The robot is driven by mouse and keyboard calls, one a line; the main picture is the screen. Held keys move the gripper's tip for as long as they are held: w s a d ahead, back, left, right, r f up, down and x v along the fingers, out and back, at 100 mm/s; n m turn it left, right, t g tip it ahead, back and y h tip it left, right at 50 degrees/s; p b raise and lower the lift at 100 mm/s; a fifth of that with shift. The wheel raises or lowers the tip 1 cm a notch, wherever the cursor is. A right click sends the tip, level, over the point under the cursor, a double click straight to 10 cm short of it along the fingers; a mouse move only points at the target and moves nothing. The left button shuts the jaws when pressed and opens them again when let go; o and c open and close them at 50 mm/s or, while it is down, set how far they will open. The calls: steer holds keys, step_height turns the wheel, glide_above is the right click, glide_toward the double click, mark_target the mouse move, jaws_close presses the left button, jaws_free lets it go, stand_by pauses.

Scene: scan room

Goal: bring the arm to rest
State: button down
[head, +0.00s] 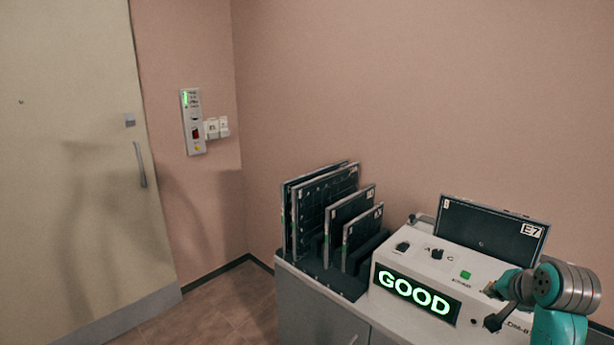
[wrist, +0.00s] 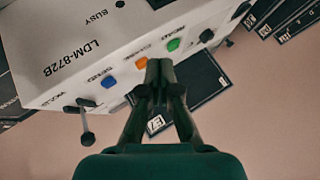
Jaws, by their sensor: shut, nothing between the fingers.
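My gripper (wrist: 160,68) is shut and empty in the wrist view, its dark fingers together. It is over the white reader machine (wrist: 95,40), which looks upside down there; I cannot tell the exact gap. In the head view my teal and grey arm (head: 553,290) is at the lower right, in front of the machine (head: 447,264). The arm hides the machine's right end.
A black plate marked E7 (head: 490,232) stands at the machine's back, below a pink wall. A lit GOOD display (head: 416,294) is on its front. A lever (wrist: 86,122) sticks out near my gripper. A rack (head: 345,283) holds several dark plates. Floor by the door (head: 75,150) is clear.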

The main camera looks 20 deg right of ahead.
steer(key=a+f+n+t, duration=0.2)
steer(key=a+f+n, duration=0.2)
steer(key=a+f, duration=1.5)
steer(key=s+a+f+n+t+y, duration=0.15)
steer(key=s+a+f+n, duration=0.25)
steer(key=s+a, duration=0.75)
steer(key=s+a+r+n+t+y, duration=0.1)
steer(key=s+a+r+n, duration=0.2)
steer(key=s+a, duration=0.3)
steer(key=s+a+r+n+t+y, duration=0.2)
steer(key=s+a+r+n, duration=0.2)
steer(key=s, duration=0.9)
steer(key=a, duration=0.3)
steer(key=shift+a+r, duration=0.15)
steer(key=shift+r, duration=0.2)
